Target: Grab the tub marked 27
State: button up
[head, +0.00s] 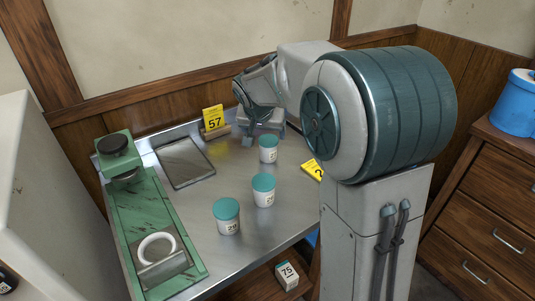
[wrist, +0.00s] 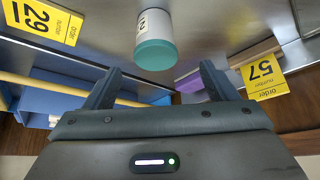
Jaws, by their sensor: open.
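Three white tubs with teal lids stand upright on the metal bench: a near one (head: 226,217), a middle one (head: 263,190) and a far one (head: 268,149). Their labels are too small to read surely in the head view. My gripper (head: 264,138) is open and empty at the bench's back, just behind the far tub. In the wrist view one tub (wrist: 155,35) lies ahead of my gripper (wrist: 160,70), roughly centred between the fingers and beyond their tips. Its label shows only partly, with what looks like a 2.
A yellow card 57 (head: 213,118) stands at the back. Another yellow card (head: 312,169), reading 29 in the wrist view (wrist: 48,18), is partly hidden by my arm. A green apparatus (head: 140,210) and a grey tray (head: 184,163) are left.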

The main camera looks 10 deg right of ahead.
aim_at(268, 140)
jog(key=x, duration=0.3)
jog(key=shift+d+f, duration=0.1)
jog(key=shift+f, duration=0.15)
jog(key=shift+d+x, duration=0.2)
jog(key=shift+x, duration=2.6)
jog(key=shift+s+r, duration=0.1)
jog(key=c, duration=1.1)
